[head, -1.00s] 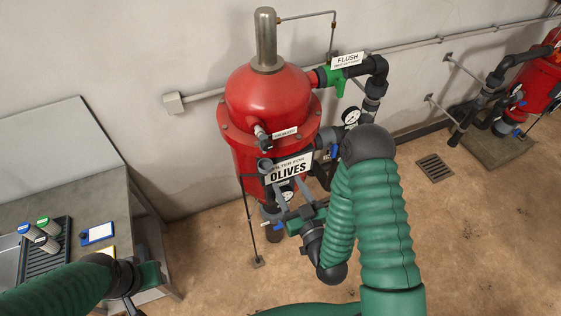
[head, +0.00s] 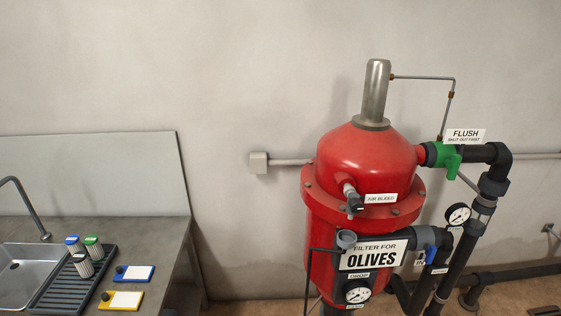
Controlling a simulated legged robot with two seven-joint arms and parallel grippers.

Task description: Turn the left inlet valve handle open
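A blue valve handle (head: 431,254) sits on the dark inlet pipework (head: 440,239) at the right of the red filter tank, beside a small label that seems to read "IN". The handle points roughly along the pipe, but I cannot tell its exact setting. Neither of my grippers shows in the head view.
A green flush valve (head: 446,157) sits higher on the right pipe. Pressure gauges (head: 458,215) (head: 357,292) are on the pipework and tank front. A grey bench (head: 160,246) with a sink, a black rack (head: 68,284) of cylinders and two cards stands left.

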